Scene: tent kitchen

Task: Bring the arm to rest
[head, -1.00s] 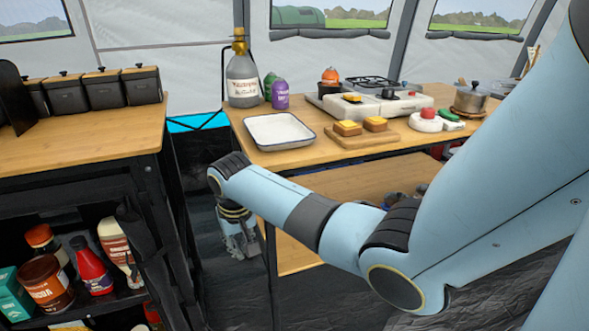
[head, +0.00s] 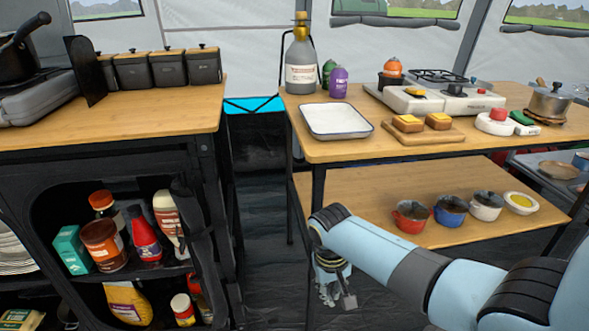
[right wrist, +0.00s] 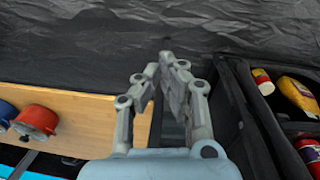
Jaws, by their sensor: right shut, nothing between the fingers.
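My right arm comes in from the lower right in the head view. Its right gripper (head: 338,287) points down, low over the dark floor (head: 270,260), in front of the right table's lower shelf. In the right wrist view the gripper (right wrist: 167,62) is shut and empty, with its fingertips together. It touches nothing that I can see. My left gripper does not show in the head view.
The right table (head: 340,152) carries a white tray (head: 337,121), a bread board (head: 423,133) and a stove (head: 440,98). Its lower shelf (head: 365,190) holds several small pots. The left cabinet (head: 130,140) has open shelves with bottles and jars. Floor lies between them.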

